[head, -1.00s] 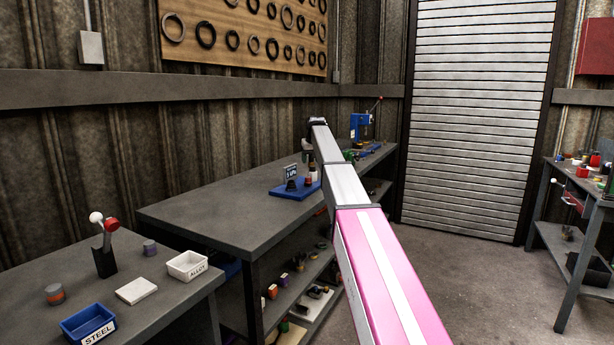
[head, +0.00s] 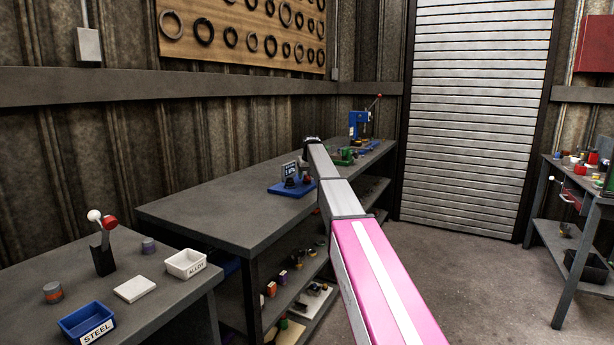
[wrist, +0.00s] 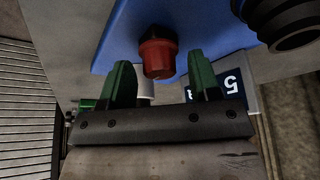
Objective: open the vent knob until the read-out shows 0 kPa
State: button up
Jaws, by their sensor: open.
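A red knob (wrist: 158,55) stands on a blue base (wrist: 115,35) in the wrist view. My gripper (wrist: 159,66) is open, its two green fingers apart on either side of the knob in the picture; I cannot tell whether either touches it. A dark read-out panel (wrist: 237,90) with a large 5 lies behind the right finger, turned in this view and partly covered. In the head view the blue base (head: 283,188) and the small read-out (head: 289,170) sit on the long bench; the digits are too small to read surely. My arm hides the gripper there.
A dark ribbed round part (wrist: 283,20) is close on the right in the wrist view. The long grey bench (head: 215,210) has a clear front. A blue press (head: 360,123) and green parts (head: 345,157) stand farther along it.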

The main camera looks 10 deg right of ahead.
jog(key=c, duration=0.9)
jog(key=shift+c, duration=0.2)
jog(key=shift+n, duration=0.4)
jog(key=n, duration=0.1)
jog(key=n+y, duration=0.1)
jog(key=n, duration=0.1)
jog(key=shift+w+d+n+g+y, duration=0.1)
jog(key=shift+n+g+y, duration=0.2)
jog(key=n, duration=0.2)
jog(key=n+g+y, duration=0.1)
jog(key=n, duration=0.1)
jog(key=shift+n+y, duration=0.3)
jog(key=n+g, duration=0.1)
jog(key=n, duration=0.3)
jog(key=shift+w+n+g+y, duration=0.15)
jog(key=shift+n+g+y, duration=0.15)
jog(key=shift+g, duration=0.1)
jog(key=shift+n+g, duration=0.8)
jog(key=shift+n, duration=1.4)
